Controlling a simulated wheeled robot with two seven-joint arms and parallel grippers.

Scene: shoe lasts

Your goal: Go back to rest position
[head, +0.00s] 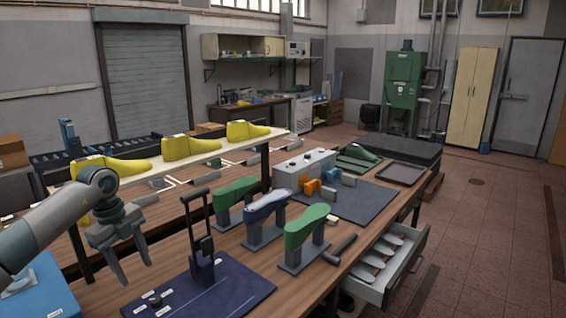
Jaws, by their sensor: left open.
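My left arm comes in from the left edge. My left gripper (136,268) is open and empty, fingers pointing down, above the left part of the wooden workbench (180,245). It is left of a black upright tool (203,262) on a dark blue mat (235,288). Green shoe lasts (307,222) (236,190) and a blue-and-white one (267,205) sit on grey stands on the bench. Yellow lasts (112,165) (191,148) (247,131) stand on a raised white shelf (215,152). My right gripper is out of view.
An open drawer (398,262) with grey pieces juts out at the bench's right front. A grey box (304,168) and a second blue mat (351,200) lie further back. A hammer (340,248) lies beside the near green last. The floor (480,240) at the right is clear.

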